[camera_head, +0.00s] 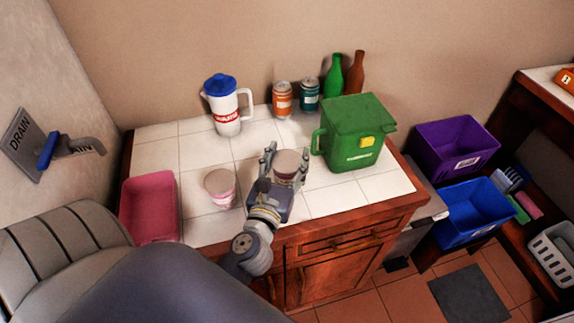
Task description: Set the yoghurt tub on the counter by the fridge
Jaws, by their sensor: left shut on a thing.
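My left gripper (286,163) is over the front middle of the white tiled counter (322,203). Its fingers are shut on a yoghurt tub (289,165) with a brownish lid and a pale side. The tub looks upright; I cannot tell whether its base touches the tiles. A similar tub (220,186) with a pale pink and white side stands on the counter to the left, apart from the gripper. My right gripper is not in view. I cannot make out a fridge.
A green bin (351,144) stands right of the gripper. Behind are a blue-lidded jug (228,108), cans (282,98) and bottles (333,76). A pink tray (149,208) is at the left edge. Tiles at the front right are clear.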

